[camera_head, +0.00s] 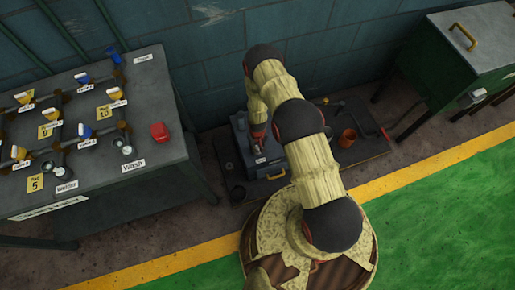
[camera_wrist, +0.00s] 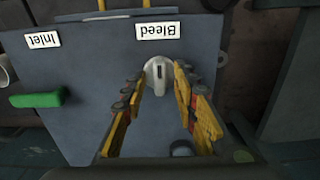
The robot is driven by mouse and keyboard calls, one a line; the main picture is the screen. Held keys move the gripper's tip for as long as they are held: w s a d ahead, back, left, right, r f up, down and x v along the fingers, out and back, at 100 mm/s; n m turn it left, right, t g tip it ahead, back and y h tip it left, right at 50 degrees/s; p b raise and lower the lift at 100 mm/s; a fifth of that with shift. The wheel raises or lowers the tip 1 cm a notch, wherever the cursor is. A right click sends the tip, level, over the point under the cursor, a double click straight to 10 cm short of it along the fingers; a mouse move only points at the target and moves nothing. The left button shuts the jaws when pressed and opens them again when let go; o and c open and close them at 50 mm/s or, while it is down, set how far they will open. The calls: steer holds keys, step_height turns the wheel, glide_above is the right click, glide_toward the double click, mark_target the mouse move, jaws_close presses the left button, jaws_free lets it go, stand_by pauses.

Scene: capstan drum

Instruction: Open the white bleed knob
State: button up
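The white bleed knob (camera_wrist: 158,76) sits on a blue-grey panel (camera_wrist: 90,95), beside the label "Bleed" (camera_wrist: 157,31). A dark slot or mark shows on its face. My gripper (camera_wrist: 158,90) is open, with its yellow fingers on either side of the knob and gaps between them and it. I cannot tell how far the fingertips are from the panel. In the head view the blue-grey box (camera_head: 240,128) is on the low dark platform, partly hidden by my arm. My gripper (camera_head: 259,143) is over it, and the knob is hidden there.
A green handle (camera_wrist: 37,99) is near the "Inlet" label (camera_wrist: 35,98) side of the panel. A valve table (camera_head: 100,190) stands at left, with a red block (camera_head: 159,132) on it. A green cabinet (camera_head: 470,60) stands at far right.

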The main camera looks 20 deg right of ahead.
steer(key=shift+c, duration=1.2)
steer(key=c, duration=0.4)
jaws_close()
steer(key=shift+m, duration=0.4)
steer(key=m+p, duration=0.1)
steer(key=m, duration=0.5)
steer(key=shift+m, duration=0.3)
steer(key=m, duration=1)
steer(key=shift+m, duration=0.4)
